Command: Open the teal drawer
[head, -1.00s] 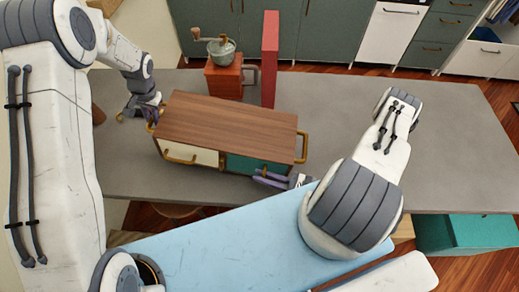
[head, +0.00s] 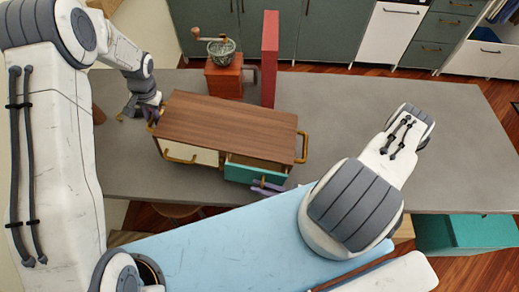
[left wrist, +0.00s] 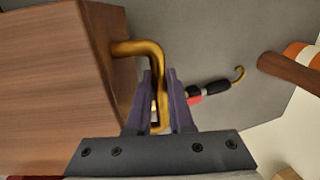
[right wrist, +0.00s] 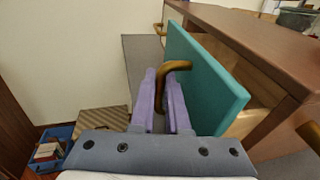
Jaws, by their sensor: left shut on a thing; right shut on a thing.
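The teal drawer (head: 246,174) is in the right half of a small wooden cabinet (head: 230,122) on the grey counter. It is pulled partly out, and its pale inside shows. My right gripper (head: 268,186) is shut on the drawer's brass handle (right wrist: 174,67), with the teal front (right wrist: 205,80) beside it in the right wrist view. My left gripper (left wrist: 160,100) is shut on the brass side handle (left wrist: 140,48) at the cabinet's left end. The cream drawer (head: 194,153) beside the teal one is shut.
A red box with a grinder (head: 222,48) and an upright red board (head: 270,58) stand behind the cabinet. The counter (head: 340,110) is clear to the right. A tool with a hooked end (left wrist: 215,90) lies near the left gripper.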

